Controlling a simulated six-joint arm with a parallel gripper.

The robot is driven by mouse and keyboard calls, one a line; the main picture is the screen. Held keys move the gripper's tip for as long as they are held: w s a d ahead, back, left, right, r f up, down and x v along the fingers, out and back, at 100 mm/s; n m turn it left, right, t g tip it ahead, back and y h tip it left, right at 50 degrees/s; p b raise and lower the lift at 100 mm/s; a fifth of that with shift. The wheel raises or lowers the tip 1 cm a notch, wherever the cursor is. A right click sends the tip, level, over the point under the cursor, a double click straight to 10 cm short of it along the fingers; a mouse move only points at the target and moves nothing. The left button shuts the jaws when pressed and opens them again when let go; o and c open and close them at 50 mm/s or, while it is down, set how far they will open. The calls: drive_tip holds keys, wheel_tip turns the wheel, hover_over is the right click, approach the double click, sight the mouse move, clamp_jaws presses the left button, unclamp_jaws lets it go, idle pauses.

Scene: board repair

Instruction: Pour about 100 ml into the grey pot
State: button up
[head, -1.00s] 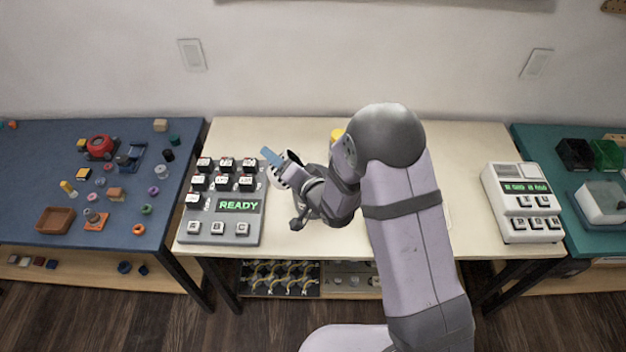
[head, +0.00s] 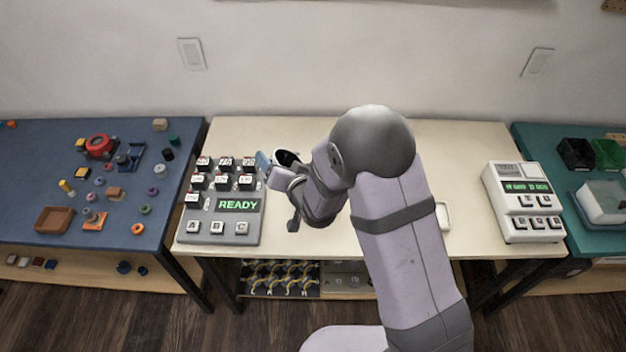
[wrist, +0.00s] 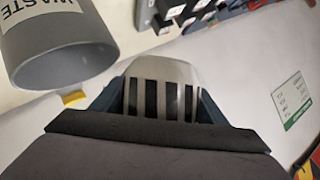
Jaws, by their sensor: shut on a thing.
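The grey pot (wrist: 65,55) shows at the upper left of the wrist view, with a white label reading WASTE and its open mouth facing the camera side. My gripper (wrist: 163,98) is shut on a whitish vessel with dark stripes (wrist: 182,72), held between its dark blue fingers. The pot is beside this vessel in the picture, apart from it. In the head view, my gripper (head: 268,170) is over the table beside the key panel. A dark-mouthed round vessel (head: 286,157) shows there, partly hidden; I cannot tell which one it is. The held vessel's contents are hidden.
A grey key panel reading READY (head: 238,206) stands left of my gripper. A white keyed device (head: 522,203) stands at the table's right. A white and green card (wrist: 291,101) lies on the table (head: 470,150). A small yellow thing (wrist: 74,98) is near the pot.

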drive_tip(key=shift+a+f+n+h+b, duration=0.3)
drive_tip(key=shift+a+f+n+b, duration=0.15)
drive_tip(key=shift+a+f, duration=0.2)
drive_tip(key=shift+s+a+f+n+h+b, duration=0.1)
drive_tip(key=shift+a+f+n+h+b, duration=0.3)
drive_tip(key=shift+a+f+b, duration=0.35)
drive_tip(key=shift+d+f, duration=0.1)
drive_tip(key=shift+d, duration=0.05)
drive_tip(key=shift+f, duration=0.1)
idle(0.4)
drive_tip(key=shift+s+a+f+n+t+h+b, duration=0.1)
drive_tip(key=shift+a+f+n+t+h+b, duration=0.3)
drive_tip(key=shift+f, duration=0.6)
drive_tip(key=shift+s+a+f+n+t+h+b, duration=0.1)
drive_tip(key=shift+s+a+f+n+h+b, duration=0.1)
drive_tip(key=shift+a+f+n+b, duration=0.6)
drive_tip(key=shift+s+a+f+n+t+h+b, duration=0.1)
drive_tip(key=shift+a+f+n+t+h+b, duration=0.15)
drive_tip(key=shift+f, duration=0.95)
drive_tip(key=shift+w+r, duration=0.1)
drive_tip(key=shift+r, duration=0.05)
